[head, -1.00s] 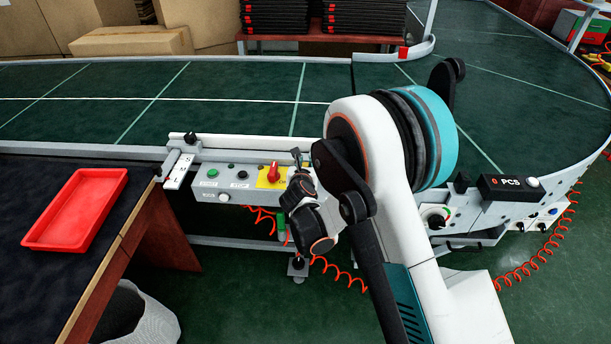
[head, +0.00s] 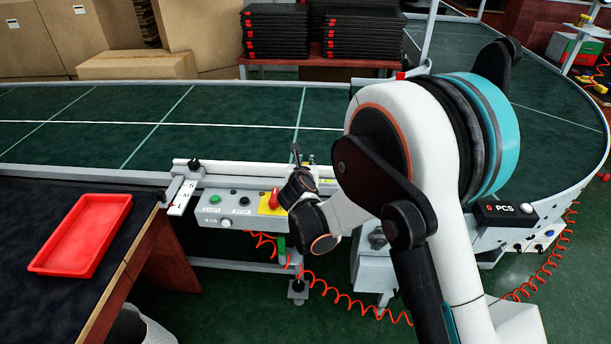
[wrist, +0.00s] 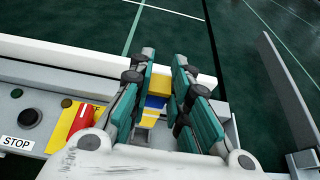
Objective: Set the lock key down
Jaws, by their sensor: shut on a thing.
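My gripper (wrist: 164,62) is shut on a small yellow and blue thing (wrist: 157,101), which I take to be the lock key. The fingers hide much of it, so its shape is unclear. In the head view my gripper (head: 299,160) is over the conveyor's near edge, just above and right of the control panel (head: 228,224). A bit of yellow shows by the fingertips there. The panel's red knob (head: 273,198) on a yellow plate is close below the gripper; it also shows at left in the wrist view (wrist: 83,125).
The green curved conveyor (head: 85,140) runs behind the panel and its belt looks clear. A red tray (head: 82,234), empty, lies on the dark table (head: 30,215) at left. Black crates (head: 275,35) and cardboard boxes (head: 135,65) stand beyond. A counter box (head: 503,212) is at right.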

